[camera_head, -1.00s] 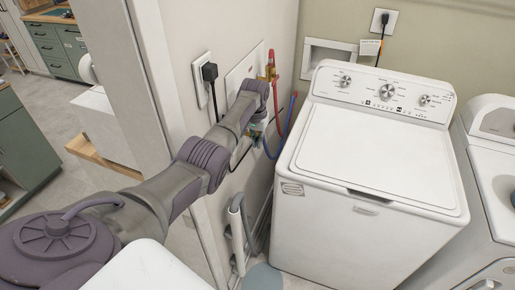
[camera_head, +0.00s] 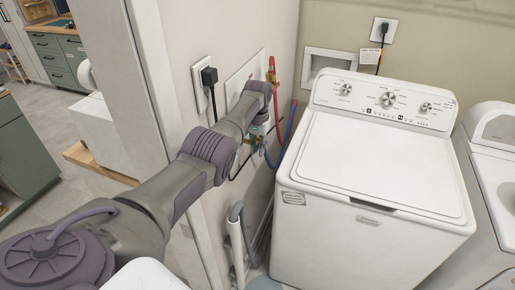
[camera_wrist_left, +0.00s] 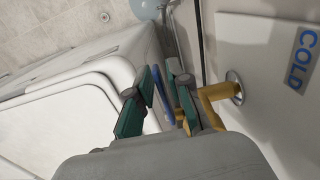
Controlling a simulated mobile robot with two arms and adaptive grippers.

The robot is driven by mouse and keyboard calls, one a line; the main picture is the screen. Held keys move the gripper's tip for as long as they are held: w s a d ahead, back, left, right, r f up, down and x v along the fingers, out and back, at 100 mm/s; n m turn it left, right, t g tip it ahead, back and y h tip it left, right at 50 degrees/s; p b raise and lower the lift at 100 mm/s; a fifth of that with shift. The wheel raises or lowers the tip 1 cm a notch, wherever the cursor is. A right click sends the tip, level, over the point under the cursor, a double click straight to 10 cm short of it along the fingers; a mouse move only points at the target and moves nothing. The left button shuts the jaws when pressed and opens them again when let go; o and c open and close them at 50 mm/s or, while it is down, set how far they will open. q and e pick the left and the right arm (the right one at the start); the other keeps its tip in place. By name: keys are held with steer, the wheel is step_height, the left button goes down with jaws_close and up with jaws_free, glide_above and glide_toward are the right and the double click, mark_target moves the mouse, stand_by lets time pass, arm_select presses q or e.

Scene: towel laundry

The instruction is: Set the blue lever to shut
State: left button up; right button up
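My left gripper (camera_head: 256,136) is at the wall by the water valves, mostly hidden behind my own arm in the head view. In the left wrist view its green-padded fingers (camera_wrist_left: 160,100) stand apart. A narrow blue piece (camera_wrist_left: 163,85) shows between them; I cannot tell whether it is the blue lever or the blue hose, or whether a finger touches it. The brass valve (camera_wrist_left: 218,92) comes out of the wall beside the right-hand finger, which partly hides it. A blue COLD label (camera_wrist_left: 302,62) is on the wall plate. My right gripper is not in view.
A white washing machine (camera_head: 375,160) stands right of the valves, with another machine (camera_head: 492,165) beside it. A red hose (camera_head: 277,100) and blue hose (camera_head: 289,125) run between wall and washer. A black plug (camera_head: 209,76) sits in the wall outlet. Grey pipes (camera_head: 237,235) stand below.

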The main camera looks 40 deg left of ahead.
mark_target(258, 145)
arm_select(q)
steer(key=shift+o, duration=0.4)
step_height(258, 145, up, 12)
stand_by(0.4)
steer(key=shift+w, duration=0.1)
stand_by(0.3)
